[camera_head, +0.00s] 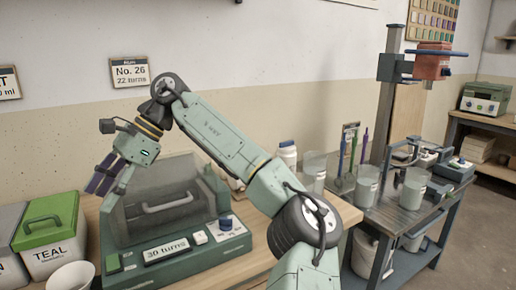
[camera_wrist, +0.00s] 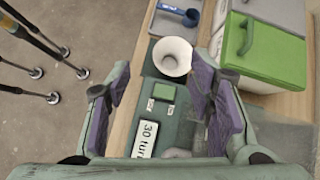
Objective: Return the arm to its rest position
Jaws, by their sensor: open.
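My gripper (camera_head: 104,180) hangs at the end of my bent arm, at the left of the head view, in front of the clear-lidded green machine (camera_head: 165,253). Its purple-padded fingers point down and to the left. In the wrist view my gripper (camera_wrist: 158,88) has its two fingers spread wide apart. Nothing is held between them. The machine's base and its "30 turns" sign (camera_wrist: 146,138) show below and between the fingers. My arm reaches across the bench from the lower right of the head view.
A white cup (camera_wrist: 172,57) stands near the machine's left end. The TEAL bin (camera_head: 50,236) with a green lid stands left of it. A white jar (camera_head: 287,153) and clear beakers (camera_head: 315,170) stand right of my arm. Open air lies above the bench.

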